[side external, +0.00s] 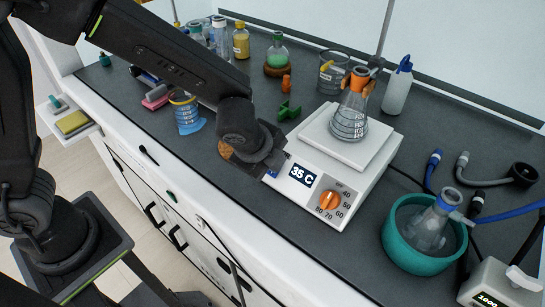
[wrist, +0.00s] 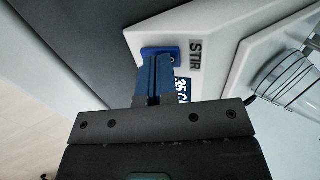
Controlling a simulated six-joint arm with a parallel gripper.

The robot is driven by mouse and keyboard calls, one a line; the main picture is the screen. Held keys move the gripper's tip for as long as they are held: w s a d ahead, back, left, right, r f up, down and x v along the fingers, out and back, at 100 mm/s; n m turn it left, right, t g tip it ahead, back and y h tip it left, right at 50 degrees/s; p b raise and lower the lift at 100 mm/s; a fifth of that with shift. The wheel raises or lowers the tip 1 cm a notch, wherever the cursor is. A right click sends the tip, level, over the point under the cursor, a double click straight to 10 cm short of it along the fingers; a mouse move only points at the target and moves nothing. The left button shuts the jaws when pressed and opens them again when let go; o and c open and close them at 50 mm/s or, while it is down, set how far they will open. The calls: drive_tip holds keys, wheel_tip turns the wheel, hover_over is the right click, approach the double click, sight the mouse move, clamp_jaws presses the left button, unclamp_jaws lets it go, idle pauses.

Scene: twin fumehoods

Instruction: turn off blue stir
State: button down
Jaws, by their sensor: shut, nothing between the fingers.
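The white hotplate stirrer (side external: 345,185) stands on the dark bench, its display reading "35 C" and an orange temperature knob (side external: 330,200) on its front. In the wrist view the blue stir switch (wrist: 160,51) sits beside the "STIR" label (wrist: 196,55). My gripper (wrist: 154,80) is shut and empty, its fingertips at the blue switch and partly covering it. In the side view my gripper (side external: 272,165) is at the front left corner of the hotplate and hides most of the switch. I cannot tell whether the fingertips touch it or which way it is set.
A flask (side external: 350,117) stands clamped on the hotplate top; it also shows in the wrist view (wrist: 290,75). A teal bowl (side external: 400,250) with a flask is to the right. Several bottles stand behind.

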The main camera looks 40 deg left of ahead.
drive_tip(key=shift+s, duration=0.2)
drive_tip(key=shift+s+r, duration=0.15)
drive_tip(key=shift+r, duration=0.1)
drive_tip(key=w+v, duration=0.1)
drive_tip(key=v, duration=1.2)
drive_tip(key=shift+w+r, duration=0.25)
drive_tip(key=shift+r, duration=0.15)
